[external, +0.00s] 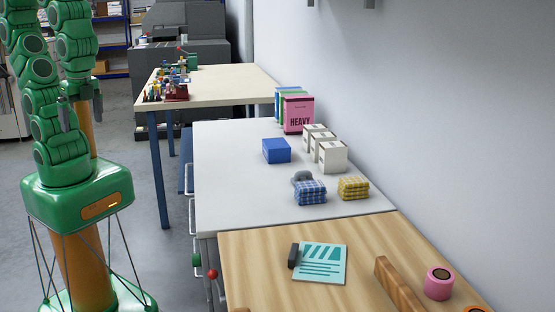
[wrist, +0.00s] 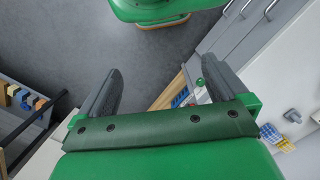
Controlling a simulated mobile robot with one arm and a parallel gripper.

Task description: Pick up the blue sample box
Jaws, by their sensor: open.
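My gripper (external: 82,101) hangs at the far left in the external view, beside my column and well away from the counter and the box. I cannot make out the blue box in the wrist view.
On the white counter (external: 225,200) are white boxes (external: 332,157), a pink HEAVY pack (external: 298,115), and blue (external: 310,193) and yellow (external: 354,188) checked cloth stacks. A wooden worktop (external: 250,265) adjoins in front; a cream table (external: 225,85) stands behind. The wall bounds the right.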

